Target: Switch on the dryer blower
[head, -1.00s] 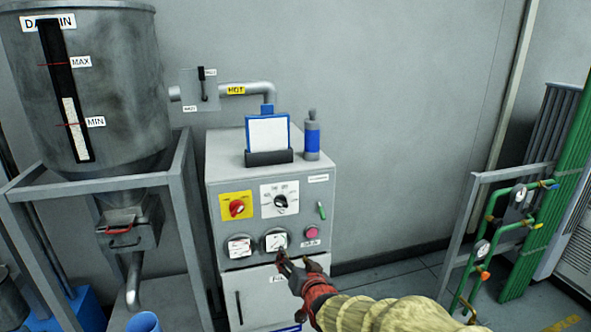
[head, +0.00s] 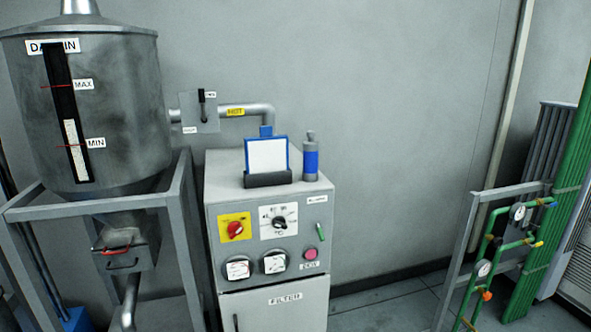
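The dryer cabinet (head: 217,216) stands against the wall, left of centre in the head view. Its front panel carries a red rotary switch on a yellow plate (head: 236,229), a black selector knob on a white plate (head: 279,223), a small green toggle or lamp (head: 321,232) and a pink-red round button (head: 311,254) with a small label under it. Two round white gauges (head: 238,268) sit below the switches. A door marked FILTER (head: 285,299) is under the panel. My gripper is out of the picture.
A hopper (head: 105,100) in a grey frame stands at left. A HOT-labelled pipe (head: 260,110) runs behind. Green pipes with gauges (head: 490,265) are at right; floor between is clear.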

